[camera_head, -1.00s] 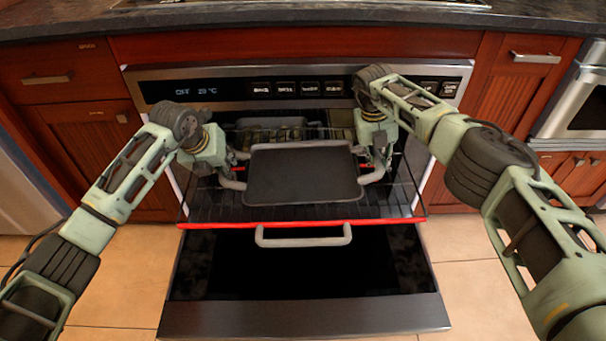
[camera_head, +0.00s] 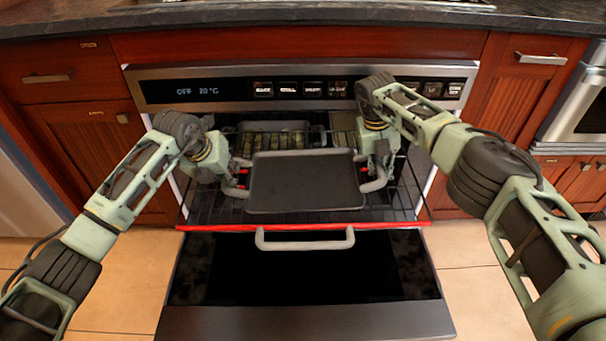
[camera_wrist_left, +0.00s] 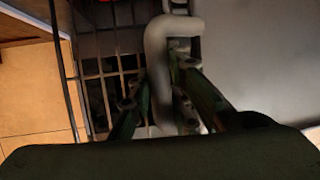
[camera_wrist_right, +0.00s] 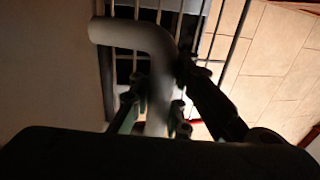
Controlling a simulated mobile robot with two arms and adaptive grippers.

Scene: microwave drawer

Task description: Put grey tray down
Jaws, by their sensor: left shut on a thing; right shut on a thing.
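The grey tray (camera_head: 305,183) is a dark flat rectangle with a light grey handle at each short side. It is over the pulled-out wire rack (camera_head: 400,205) of the open oven; I cannot tell whether it touches the rack. My left gripper (camera_head: 238,180) is shut on the tray's left handle, and this handle (camera_wrist_left: 158,60) shows between the fingers in the left wrist view. My right gripper (camera_head: 366,175) is shut on the right handle, which shows between the fingers in the right wrist view (camera_wrist_right: 150,42). The handle parts inside the fingers are partly hidden.
The rack has a red front edge (camera_head: 300,228). A second pan-like thing (camera_head: 273,128) stands deeper inside the oven. Bare rack shows around the tray.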

